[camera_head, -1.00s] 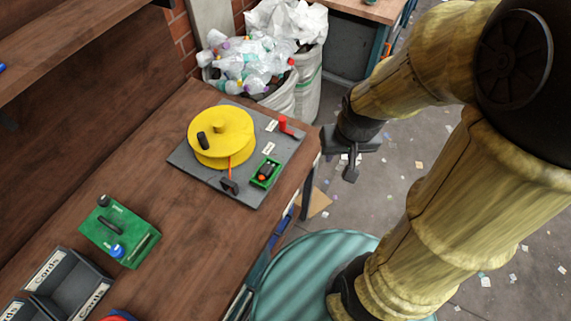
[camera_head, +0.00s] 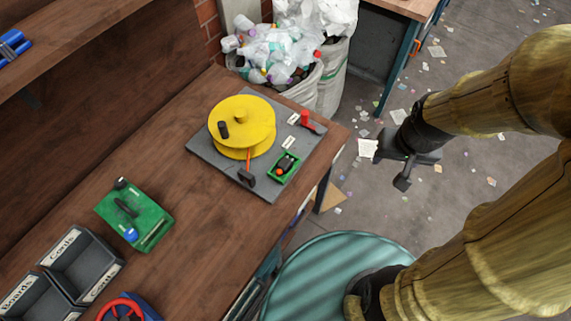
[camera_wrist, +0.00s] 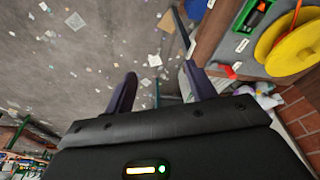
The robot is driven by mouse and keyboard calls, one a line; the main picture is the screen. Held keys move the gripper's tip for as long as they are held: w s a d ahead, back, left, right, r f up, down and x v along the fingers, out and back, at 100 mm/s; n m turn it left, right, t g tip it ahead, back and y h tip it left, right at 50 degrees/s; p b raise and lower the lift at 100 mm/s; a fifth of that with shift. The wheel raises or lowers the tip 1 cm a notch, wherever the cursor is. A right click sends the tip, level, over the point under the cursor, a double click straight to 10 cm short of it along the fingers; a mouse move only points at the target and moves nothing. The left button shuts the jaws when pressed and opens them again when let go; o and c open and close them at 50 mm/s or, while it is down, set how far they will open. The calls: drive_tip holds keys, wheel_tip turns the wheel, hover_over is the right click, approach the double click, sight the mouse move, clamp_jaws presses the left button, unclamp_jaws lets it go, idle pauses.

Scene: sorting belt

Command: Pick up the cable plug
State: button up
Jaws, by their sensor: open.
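What looks like the cable plug (camera_head: 286,163) is a small black piece with an orange end. It lies in a green cradle (camera_head: 274,179) at the right side of a grey board (camera_head: 210,163) on the bench. A yellow reel (camera_head: 241,112) with a black knob stands on the same board, and its orange cable runs to a dark upright guide (camera_head: 247,178). My gripper (camera_head: 404,172) hangs beyond the bench's right edge, over the floor, apart from the plug. In the wrist view my gripper (camera_wrist: 160,88) is open and empty, and the green cradle (camera_wrist: 243,22) shows at upper right.
A red piece (camera_head: 311,122) stands at the board's far right corner. A green box (camera_head: 135,215) and grey card trays (camera_head: 85,265) stand on the wooden bench (camera_head: 210,235). White sacks (camera_head: 330,80) of bottles stand behind it. A teal round surface (camera_head: 330,280) lies below the bench edge.

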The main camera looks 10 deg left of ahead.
drive_tip(key=w+a+f+n+g+p, duration=0.1)
drive_tip(key=w+a+n, duration=0.3)
drive_tip(key=a+n, duration=0.9)
drive_tip(key=w+a+f+n+g, duration=0.1)
drive_tip(key=w+a+f+n, duration=0.1)
drive_tip(key=a+n, duration=1)
drive_tip(key=w+n, duration=0.1)
drive_tip(key=n, duration=0.5)
drive_tip(key=shift+w+a+f+g+p, duration=0.25)
drive_tip(key=shift+w+a+g+p, duration=0.05)
drive_tip(key=shift+w+a+p, duration=0.1)
drive_tip(key=shift+d, duration=0.1)
hover_over(285, 161)
wheel_tip(285, 161, down, 12)
drive_tip(key=shift+f, duration=0.1)
wheel_tip(285, 161, down, 5)
drive_tip(key=shift+f+p, duration=0.1)
drive_tip(key=shift+p, duration=0.25)
